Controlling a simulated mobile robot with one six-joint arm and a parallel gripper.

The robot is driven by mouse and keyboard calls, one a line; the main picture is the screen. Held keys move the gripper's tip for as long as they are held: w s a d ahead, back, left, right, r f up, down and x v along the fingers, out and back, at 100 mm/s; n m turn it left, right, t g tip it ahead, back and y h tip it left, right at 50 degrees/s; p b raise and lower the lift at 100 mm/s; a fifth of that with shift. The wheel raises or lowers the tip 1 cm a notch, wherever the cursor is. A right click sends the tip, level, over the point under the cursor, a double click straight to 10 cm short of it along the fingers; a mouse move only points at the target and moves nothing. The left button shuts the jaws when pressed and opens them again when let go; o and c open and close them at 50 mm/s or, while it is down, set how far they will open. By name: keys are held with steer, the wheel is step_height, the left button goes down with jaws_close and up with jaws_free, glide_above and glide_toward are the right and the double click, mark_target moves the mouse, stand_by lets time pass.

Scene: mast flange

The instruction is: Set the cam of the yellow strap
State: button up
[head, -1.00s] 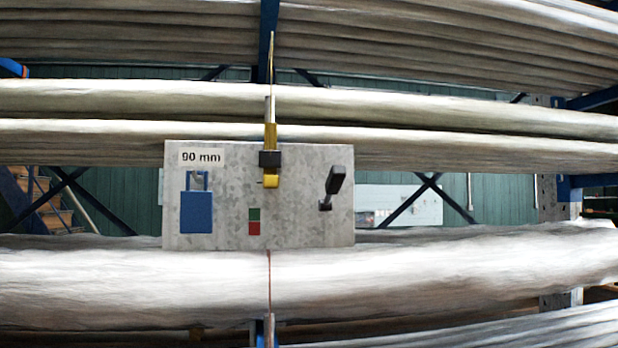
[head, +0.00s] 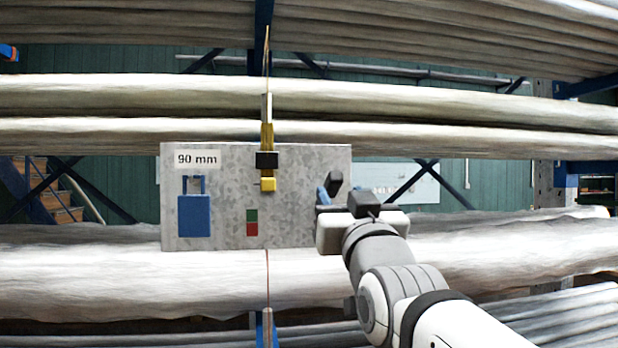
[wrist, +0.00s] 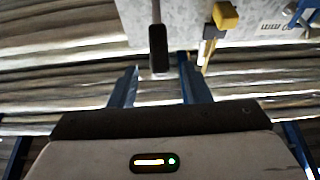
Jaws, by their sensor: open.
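The yellow strap (head: 267,135) runs down over the top edge of a grey metal plate (head: 295,225) in the head view. A black buckle (head: 267,160) sits on it, with a yellow block (head: 267,184) just below. A black lever handle (head: 335,182) stands out from the plate's right side. My gripper (head: 325,194) is in front of that handle, partly hiding it. In the wrist view my gripper (wrist: 159,64) is open, its blue fingers apart on either side of the black handle (wrist: 158,45). Whether they touch it cannot be told. The yellow block (wrist: 226,15) is right of the fingers there.
The plate carries a "90 mm" label (head: 198,159), a blue padlock shape (head: 194,215) and a green and red mark (head: 252,222). Long wrapped bundles (head: 120,280) lie above and below the plate, on a blue rack (head: 587,85).

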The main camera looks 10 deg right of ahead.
mark_target(335, 187)
steer(key=p+x, duration=0.2)
steer(key=x, duration=0.4)
steer(key=shift+w+p, duration=0.4)
steer(key=shift+w, duration=0.05)
steer(key=shift+c, duration=0.4)
jaws_close()
